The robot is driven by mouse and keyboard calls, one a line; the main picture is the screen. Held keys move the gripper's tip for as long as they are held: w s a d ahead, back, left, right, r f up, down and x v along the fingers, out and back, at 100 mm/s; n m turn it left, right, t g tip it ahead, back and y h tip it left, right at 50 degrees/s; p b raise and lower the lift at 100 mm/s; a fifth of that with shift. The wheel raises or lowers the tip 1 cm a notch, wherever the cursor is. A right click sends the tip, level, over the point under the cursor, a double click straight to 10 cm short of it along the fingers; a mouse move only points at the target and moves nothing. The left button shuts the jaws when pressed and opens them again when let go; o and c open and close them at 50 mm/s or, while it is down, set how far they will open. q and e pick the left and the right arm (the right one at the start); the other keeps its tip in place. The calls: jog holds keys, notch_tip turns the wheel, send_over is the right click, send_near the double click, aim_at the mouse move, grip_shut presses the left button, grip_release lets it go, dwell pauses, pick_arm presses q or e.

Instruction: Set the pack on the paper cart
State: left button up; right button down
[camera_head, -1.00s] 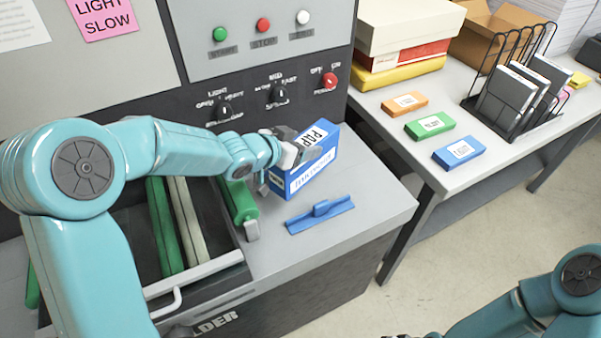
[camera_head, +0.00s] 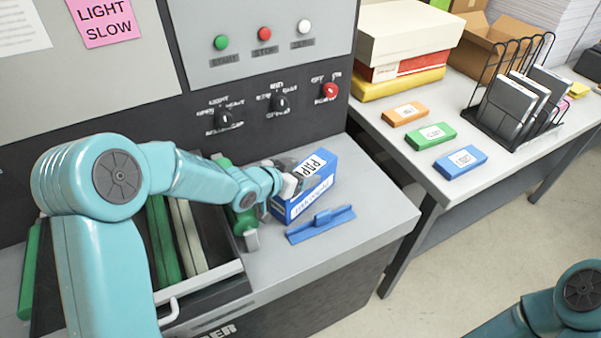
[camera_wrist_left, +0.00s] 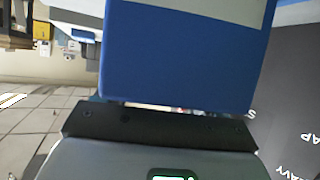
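The pack (camera_head: 308,187) is a blue and white box with dark lettering. It stands over the grey machine top, behind a blue handled bar. I cannot tell if it touches the surface. My left gripper (camera_head: 290,180) is at the pack's left end and appears shut on it, with the fingers partly hidden. In the left wrist view the pack (camera_wrist_left: 185,60) fills the middle, right against the gripper (camera_wrist_left: 160,125). My right gripper is out of frame; only part of that arm shows at bottom right. I see nothing I can identify as the paper cart.
The blue handled bar (camera_head: 320,224) lies just in front of the pack. A green-ended roller part (camera_head: 243,220) is left of it. The control panel (camera_head: 262,65) rises behind. A side table (camera_head: 390,135) at right holds small boxes, a file rack (camera_head: 515,105) and stacked boxes.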

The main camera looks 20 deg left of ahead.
pick_arm(q)
jog(key=o, duration=0.4)
jog(key=shift+d, duration=0.1)
